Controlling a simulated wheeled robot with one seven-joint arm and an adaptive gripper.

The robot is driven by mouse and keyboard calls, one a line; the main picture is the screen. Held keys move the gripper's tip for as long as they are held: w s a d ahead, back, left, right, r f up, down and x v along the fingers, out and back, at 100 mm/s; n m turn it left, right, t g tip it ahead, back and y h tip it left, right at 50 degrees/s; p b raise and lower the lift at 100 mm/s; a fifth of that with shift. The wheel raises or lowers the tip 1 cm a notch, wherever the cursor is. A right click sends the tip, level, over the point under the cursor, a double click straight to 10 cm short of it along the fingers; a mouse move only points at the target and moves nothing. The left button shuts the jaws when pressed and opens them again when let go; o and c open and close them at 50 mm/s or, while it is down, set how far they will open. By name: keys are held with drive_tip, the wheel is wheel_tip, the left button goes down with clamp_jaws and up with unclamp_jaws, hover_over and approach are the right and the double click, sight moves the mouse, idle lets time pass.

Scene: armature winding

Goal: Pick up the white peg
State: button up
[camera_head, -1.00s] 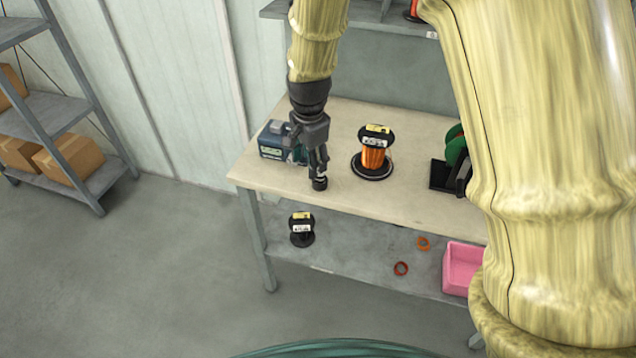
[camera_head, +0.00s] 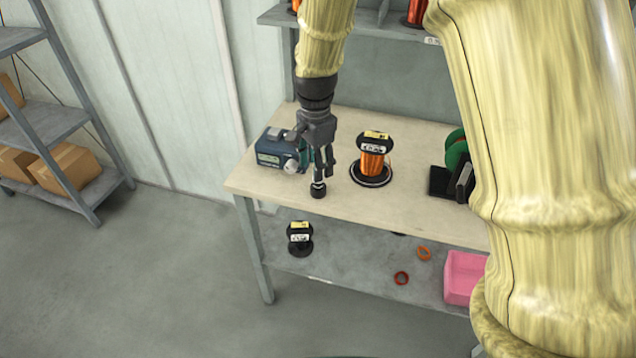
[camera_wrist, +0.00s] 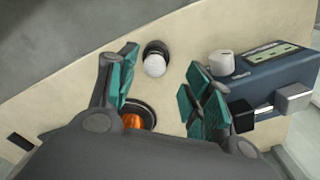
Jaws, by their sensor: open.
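The white peg (camera_wrist: 155,66) shows in the wrist view as a white rounded top in a dark round base, between my fingers and a little beyond their tips. In the head view the peg (camera_head: 318,184) is a small pale spot on the black base near the table's front edge. My gripper (camera_head: 324,168) is above and just behind it, pointing down. In the wrist view my gripper (camera_wrist: 160,80) is open, its teal pads apart on both sides with nothing between them. The exact height gap is hard to tell.
A blue machine (camera_head: 270,158) with a white knob (camera_wrist: 221,63) stands close beside my fingers. A copper wire spool (camera_head: 373,164) stands to the right on the table (camera_head: 420,200). A green-and-black device (camera_head: 457,150) is farther right. A pink bin (camera_head: 463,275) is on the lower shelf.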

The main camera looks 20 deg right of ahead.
sight(318, 184)
drive_tip(key=shift+s+d+f+p, duration=0.1)
drive_tip(key=shift+f+p, duration=0.05)
drive_tip(key=shift+f, duration=1.1)
drive_tip(key=shift+s+d+f+p, duration=0.1)
drive_tip(key=shift+f+p, duration=0.05)
drive_tip(key=shift+f, duration=1.1)
drive_tip(key=c, duration=1.1)
